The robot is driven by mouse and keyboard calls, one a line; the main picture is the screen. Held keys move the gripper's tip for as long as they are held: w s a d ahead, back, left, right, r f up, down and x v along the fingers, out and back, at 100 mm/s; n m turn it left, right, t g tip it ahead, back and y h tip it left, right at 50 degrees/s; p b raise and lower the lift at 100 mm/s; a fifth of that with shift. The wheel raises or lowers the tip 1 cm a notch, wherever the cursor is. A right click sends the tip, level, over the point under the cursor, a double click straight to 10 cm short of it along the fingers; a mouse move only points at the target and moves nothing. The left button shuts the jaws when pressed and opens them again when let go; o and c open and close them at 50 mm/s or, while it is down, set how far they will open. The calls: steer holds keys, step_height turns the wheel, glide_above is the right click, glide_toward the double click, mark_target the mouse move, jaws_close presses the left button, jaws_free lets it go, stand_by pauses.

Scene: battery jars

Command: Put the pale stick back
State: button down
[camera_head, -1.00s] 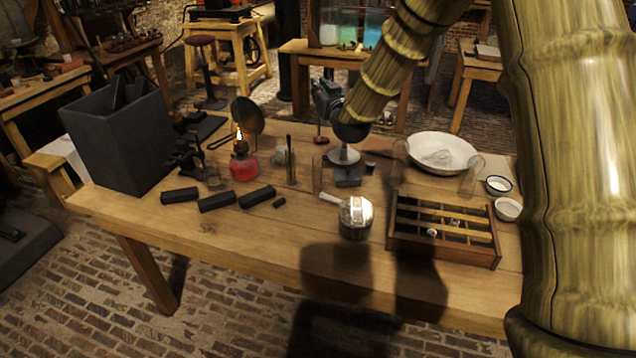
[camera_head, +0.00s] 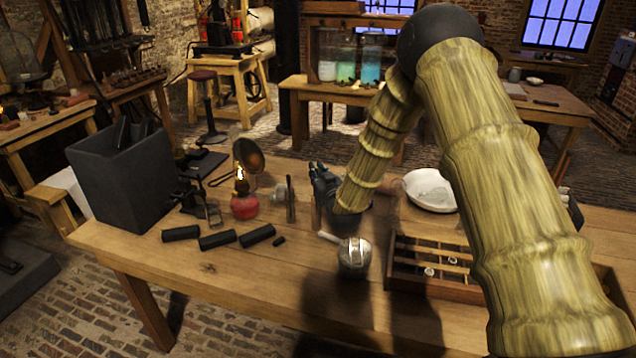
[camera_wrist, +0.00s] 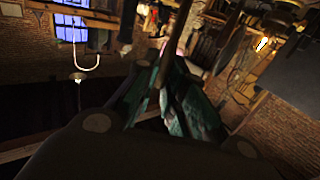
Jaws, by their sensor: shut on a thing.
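My gripper (camera_head: 324,185) is over the middle of the table, behind the round metal pot (camera_head: 354,257). In the wrist view its teal fingers (camera_wrist: 168,80) are closed together around a thin, dim stick-like thing (camera_wrist: 165,68), which I take to be the pale stick. The fingers and the dark hand hide most of it. A wooden compartment tray (camera_head: 402,281) is right of the pot, partly covered by my arm. Pale strips show in it.
A tall dark box (camera_head: 118,180) stands at the left. A white bowl (camera_head: 431,190) is behind the tray.

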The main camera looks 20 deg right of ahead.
steer(key=shift+f+p, duration=0.6)
steer(key=shift+f, duration=1.55)
steer(key=shift+f, duration=0.15)
steer(key=c, duration=1.5)
jaws_free()
steer(key=shift+r, duration=0.2)
steer(key=s+b, duration=0.3)
steer(key=s, duration=0.9)
steer(key=shift+d, duration=0.2)
